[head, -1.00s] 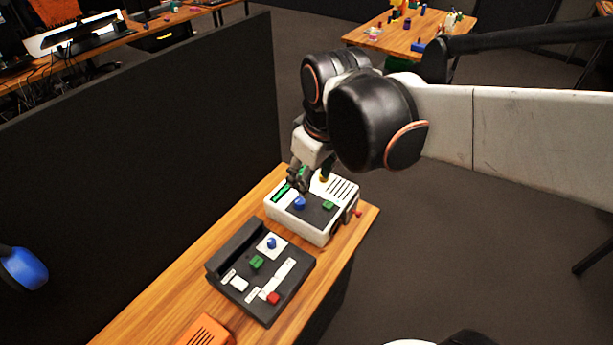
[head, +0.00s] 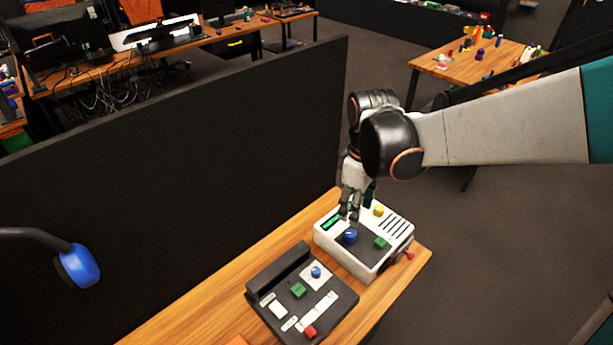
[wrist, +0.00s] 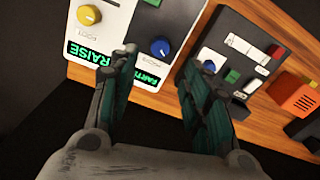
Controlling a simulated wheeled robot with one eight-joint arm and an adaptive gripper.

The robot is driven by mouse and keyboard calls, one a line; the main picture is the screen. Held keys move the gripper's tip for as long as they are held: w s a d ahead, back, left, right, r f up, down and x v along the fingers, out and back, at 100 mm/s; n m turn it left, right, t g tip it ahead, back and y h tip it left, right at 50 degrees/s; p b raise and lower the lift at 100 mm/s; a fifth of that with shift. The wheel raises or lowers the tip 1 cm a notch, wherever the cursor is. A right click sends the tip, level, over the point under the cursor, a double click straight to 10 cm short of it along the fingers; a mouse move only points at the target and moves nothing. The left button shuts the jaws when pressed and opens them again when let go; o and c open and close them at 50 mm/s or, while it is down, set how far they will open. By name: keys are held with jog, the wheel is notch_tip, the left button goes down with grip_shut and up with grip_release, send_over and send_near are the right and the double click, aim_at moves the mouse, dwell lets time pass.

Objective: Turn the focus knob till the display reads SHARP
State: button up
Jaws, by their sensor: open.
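The white panel box (head: 361,272) stands on the wooden bench. On it are a blue knob (head: 350,236) and a yellow knob (head: 379,210); their small labels are too blurred to read for certain. In the wrist view, a lit green display (wrist: 92,53) by the yellow knob (wrist: 89,15) reads RAISE. A second display (wrist: 146,79) by the blue knob (wrist: 160,47) is partly hidden by a finger; its visible letters look like PART.
A dark control box (head: 262,290) with a blue knob, green button and red button sits close to the white box. A green button (head: 381,242) and red lever (head: 409,256) are on the white box. A dark partition (head: 230,150) runs behind the bench.

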aim_at(351, 233)
notch_tip(351, 233, down, 9)
jog(key=b, duration=0.3)
jog(key=shift+f, duration=0.1)
grip_shut()
